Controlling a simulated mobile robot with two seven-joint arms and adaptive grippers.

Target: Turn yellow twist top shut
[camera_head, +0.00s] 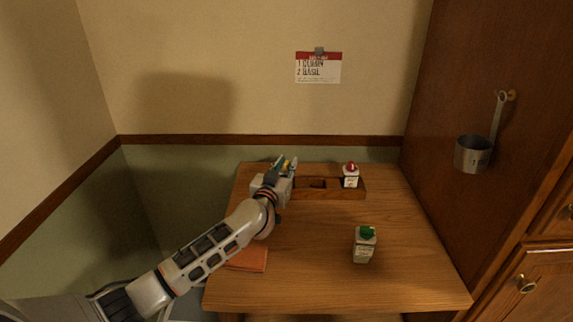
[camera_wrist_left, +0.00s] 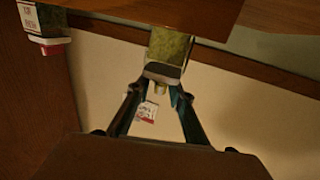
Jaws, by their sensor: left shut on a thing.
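The yellow twist top (camera_head: 286,164) shows as a small patch between the fingers of my left gripper (camera_head: 285,166) at the back left of the table. In the left wrist view, which looks upside down, a container with a mottled green-yellow side (camera_wrist_left: 171,48) stands at the wooden rack. My left gripper (camera_wrist_left: 160,78) is closed around its top end, and a small yellowish tip (camera_wrist_left: 160,88) shows between the fingers. The gripper's body and wrist hide most of this container in the head view. How far the top is turned cannot be told. My right gripper is not in view.
A wooden rack (camera_head: 331,193) holds a white container with a red top (camera_head: 350,175) at its right end. A carton with a green top (camera_head: 364,244) stands at the front right. An orange cloth (camera_head: 248,259) lies front left. A metal cup (camera_head: 474,154) hangs on the cabinet.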

